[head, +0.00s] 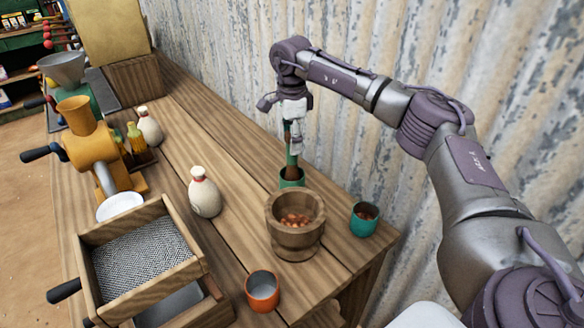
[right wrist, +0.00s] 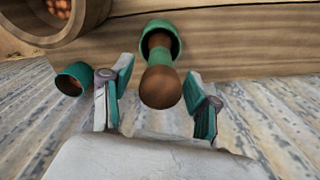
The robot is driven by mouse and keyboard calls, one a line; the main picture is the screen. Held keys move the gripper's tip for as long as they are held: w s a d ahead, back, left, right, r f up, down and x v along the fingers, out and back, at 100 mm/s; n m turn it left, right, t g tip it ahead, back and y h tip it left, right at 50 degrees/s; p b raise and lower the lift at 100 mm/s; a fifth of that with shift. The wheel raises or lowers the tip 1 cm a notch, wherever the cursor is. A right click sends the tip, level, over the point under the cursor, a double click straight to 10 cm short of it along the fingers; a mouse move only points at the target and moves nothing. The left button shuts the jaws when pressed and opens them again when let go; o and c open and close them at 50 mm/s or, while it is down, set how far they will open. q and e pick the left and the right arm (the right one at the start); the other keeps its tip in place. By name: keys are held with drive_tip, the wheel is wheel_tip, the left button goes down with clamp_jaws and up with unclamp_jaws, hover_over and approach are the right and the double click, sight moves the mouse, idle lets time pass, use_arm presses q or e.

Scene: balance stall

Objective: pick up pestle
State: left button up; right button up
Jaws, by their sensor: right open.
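The pestle (head: 291,172) is a brown wooden rod standing in a green cup (head: 292,183) behind the mortar. In the right wrist view, the rounded brown end of the pestle (right wrist: 160,88) points toward the camera, with the green cup (right wrist: 172,32) around its far end. My right gripper (head: 292,146) is above the cup, partly hiding the pestle in the head view. Its two fingers (right wrist: 158,104) are apart, one to each side of the pestle's end, with gaps visible on both sides. My left gripper is not in view.
A wooden mortar (head: 294,243) holding brown nuts stands just in front of the cup. A teal cup (head: 363,220) is to the right, an orange cup (head: 263,292) in front. A cream bottle (head: 205,193) stands left. The corrugated wall (head: 225,70) runs close behind.

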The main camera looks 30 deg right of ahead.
sight(292, 165)
wheel_tip(292, 165, down, 3)
drive_tip(key=shift+r, duration=0.2)
drive_tip(key=shift+f, duration=0.3)
clamp_jaws()
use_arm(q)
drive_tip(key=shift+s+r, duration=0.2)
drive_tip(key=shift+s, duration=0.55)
